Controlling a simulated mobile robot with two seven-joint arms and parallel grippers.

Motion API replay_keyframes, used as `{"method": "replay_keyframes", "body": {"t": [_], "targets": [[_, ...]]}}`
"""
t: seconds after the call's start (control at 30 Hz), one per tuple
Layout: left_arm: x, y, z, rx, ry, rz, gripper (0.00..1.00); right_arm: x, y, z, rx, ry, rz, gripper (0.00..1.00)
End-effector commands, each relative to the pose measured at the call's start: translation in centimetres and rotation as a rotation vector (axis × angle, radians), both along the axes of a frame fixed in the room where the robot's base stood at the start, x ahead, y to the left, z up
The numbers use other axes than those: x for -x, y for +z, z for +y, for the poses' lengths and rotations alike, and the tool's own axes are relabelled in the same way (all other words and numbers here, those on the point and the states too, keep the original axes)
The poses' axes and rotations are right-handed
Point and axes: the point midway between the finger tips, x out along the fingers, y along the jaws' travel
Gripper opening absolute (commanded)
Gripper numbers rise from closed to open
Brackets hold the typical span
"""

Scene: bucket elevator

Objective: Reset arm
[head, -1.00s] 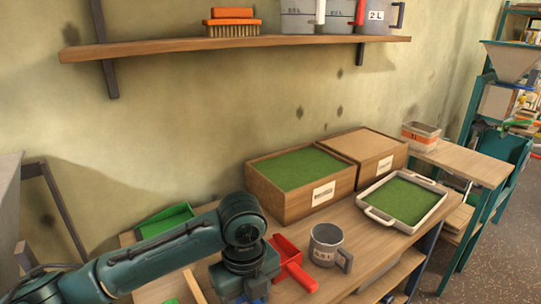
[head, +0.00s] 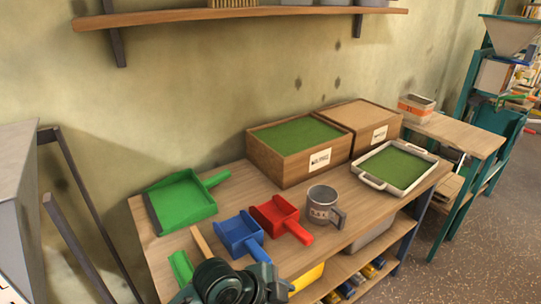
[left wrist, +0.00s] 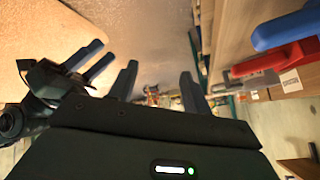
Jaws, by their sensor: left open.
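My left arm (head: 230,284) shows only as a dark link at the bottom edge of the head view, in front of the bench; its gripper is out of that view. In the left wrist view my left gripper (left wrist: 158,85) has its two dark fingers apart with nothing between them. In that view it is beside the bench edge, over the floor. My right gripper (left wrist: 92,62) shows at the left of the left wrist view, its two fingers apart and empty.
The bench holds a green dustpan (head: 182,199), blue scoop (head: 241,235), red scoop (head: 275,216), metal jug (head: 323,205), two boxes (head: 291,160) (head: 362,118) and a white tray (head: 430,178). A shelf (head: 240,15) hangs above.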

Motion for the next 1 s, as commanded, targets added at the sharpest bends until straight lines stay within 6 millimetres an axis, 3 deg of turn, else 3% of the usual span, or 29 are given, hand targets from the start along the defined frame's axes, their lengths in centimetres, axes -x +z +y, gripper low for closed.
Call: {"method": "replay_keyframes", "body": {"t": [0.17,0.3,0.5,0.6,0.73,1.0], "targets": [[1.1,-3.6,2.8,0.226,0.426,0.081,0.49,0.1,0.0,0.0,0.001,0.000,0.002,0.36],[2.8,-6.3,7.3,0.351,0.743,0.105,0.49,0.5,-0.2,0.0,0.000,0.000,0.011,0.36],[6.8,-9.0,14.0,0.444,1.060,0.082,0.49,0.8,-0.4,0.0,0.002,-0.001,0.019,0.36],[8.4,-9.4,16.1,0.464,1.138,0.063,0.49,0.8,-0.5,-0.1,0.002,-0.001,0.019,0.36],[9.4,-9.6,17.4,0.476,1.180,0.050,0.49,0.8,-0.5,0.0,0.002,-0.001,0.019,0.36],[9.5,-9.7,17.5,0.478,1.184,0.047,0.49,0.6,-0.4,-0.1,0.002,-0.001,0.015,0.36]]}}
